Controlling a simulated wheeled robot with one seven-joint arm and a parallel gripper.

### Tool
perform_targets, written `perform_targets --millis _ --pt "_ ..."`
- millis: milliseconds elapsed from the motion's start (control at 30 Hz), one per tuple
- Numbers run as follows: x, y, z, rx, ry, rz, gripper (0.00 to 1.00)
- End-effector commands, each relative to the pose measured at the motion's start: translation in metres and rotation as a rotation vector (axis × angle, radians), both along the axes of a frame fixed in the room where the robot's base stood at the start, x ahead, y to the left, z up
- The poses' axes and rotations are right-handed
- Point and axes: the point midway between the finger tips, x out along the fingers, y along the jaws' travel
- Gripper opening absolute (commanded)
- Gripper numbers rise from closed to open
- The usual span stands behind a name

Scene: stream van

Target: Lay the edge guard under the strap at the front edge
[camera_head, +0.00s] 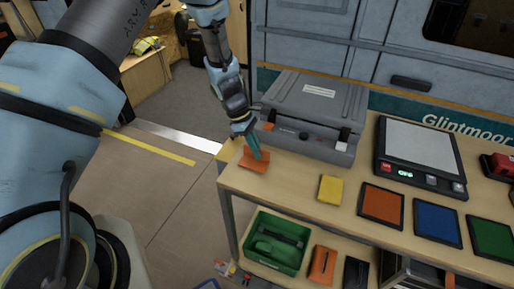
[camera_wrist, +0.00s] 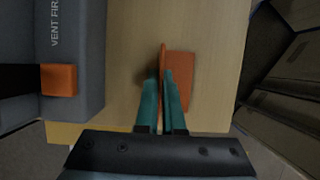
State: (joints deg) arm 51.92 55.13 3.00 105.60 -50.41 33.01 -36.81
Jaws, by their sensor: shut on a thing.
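An orange, plate-like piece with an upright flange, which looks like the edge guard (camera_head: 253,165), is at the left end of the wooden bench top (camera_head: 300,182). My gripper (camera_head: 258,154) points down with its teal fingers shut on it. In the wrist view, the fingers (camera_wrist: 163,80) pinch the upright flange, and the flat part of the edge guard (camera_wrist: 182,78) spreads to the right. It is on or just above the wood; I cannot tell if it touches. I cannot make out a strap in either view.
A grey case (camera_head: 315,105) with an orange latch stands just behind the gripper; it is at left in the wrist view (camera_wrist: 85,25). A scale (camera_head: 418,150) and yellow (camera_head: 330,189), orange, blue and green pads lie rightward. A green bin (camera_head: 270,262) is on the shelf below.

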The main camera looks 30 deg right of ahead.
Motion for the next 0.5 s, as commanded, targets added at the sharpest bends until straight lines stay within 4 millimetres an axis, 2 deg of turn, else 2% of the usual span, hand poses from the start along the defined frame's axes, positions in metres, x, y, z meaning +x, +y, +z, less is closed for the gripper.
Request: perform_targets --millis 367,400,500 --pt "0.0002 -0.0002 -0.0051 -0.001 -0.001 -0.001 0.0" --pt "0.0002 -0.0002 -0.0054 -0.001 -0.001 -0.001 0.07" --pt "0.0002 -0.0002 -0.0044 -0.001 -0.001 -0.001 0.18"
